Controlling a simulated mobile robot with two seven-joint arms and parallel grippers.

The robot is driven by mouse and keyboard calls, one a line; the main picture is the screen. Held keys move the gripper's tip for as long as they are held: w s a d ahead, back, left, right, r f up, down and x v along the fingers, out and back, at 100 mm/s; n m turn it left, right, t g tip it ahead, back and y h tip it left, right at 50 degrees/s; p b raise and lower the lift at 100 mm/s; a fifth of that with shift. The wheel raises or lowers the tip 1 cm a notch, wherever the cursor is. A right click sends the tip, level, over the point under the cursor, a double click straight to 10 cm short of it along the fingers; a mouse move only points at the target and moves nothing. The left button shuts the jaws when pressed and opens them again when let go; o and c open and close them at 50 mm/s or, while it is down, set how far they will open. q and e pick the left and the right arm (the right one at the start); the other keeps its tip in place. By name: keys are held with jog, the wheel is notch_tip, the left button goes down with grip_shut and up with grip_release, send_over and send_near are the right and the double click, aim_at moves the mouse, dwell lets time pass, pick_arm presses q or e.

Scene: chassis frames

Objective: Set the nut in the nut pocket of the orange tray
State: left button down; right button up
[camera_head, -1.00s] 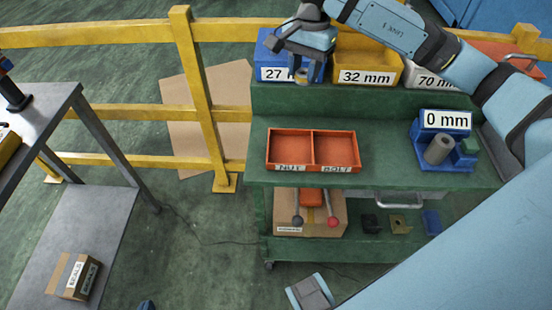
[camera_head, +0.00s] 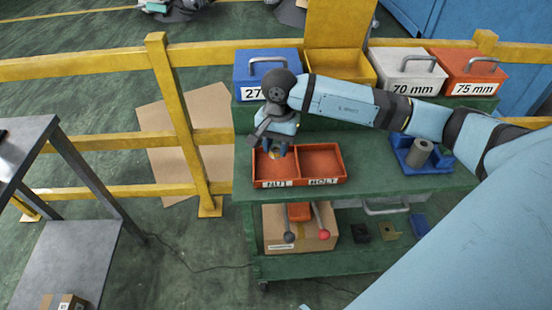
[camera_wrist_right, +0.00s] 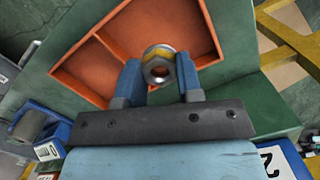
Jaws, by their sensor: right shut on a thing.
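The orange tray (camera_head: 347,181) lies on the green cart top with two compartments, labelled NUT on the left and BOLT on the right. My right gripper (camera_head: 275,151) is over the NUT compartment. In the right wrist view, its blue fingers (camera_wrist_right: 158,78) are shut on a metal nut (camera_wrist_right: 158,67) with a yellowish band. The nut appears in front of the tray (camera_wrist_right: 97,66) in that view. I cannot tell whether it touches the pocket floor. My left gripper is not in view.
A blue box (camera_head: 243,87), an open yellow box (camera_head: 345,66), a grey box (camera_head: 408,66) and an orange box (camera_head: 470,70) stand on the raised back shelf. A blue holder with a grey cylinder (camera_head: 419,153) sits right of the tray. A yellow railing (camera_head: 168,110) runs behind the cart.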

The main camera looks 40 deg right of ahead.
aim_at(276, 168)
notch_tip(276, 168, down, 5)
jog(key=shift+f, duration=0.15)
dwell(0.3)
jog(key=shift+f, duration=0.2)
jog(key=o, duration=0.9)
jog(key=shift+r, duration=0.1)
jog(key=shift+o, duration=0.2)
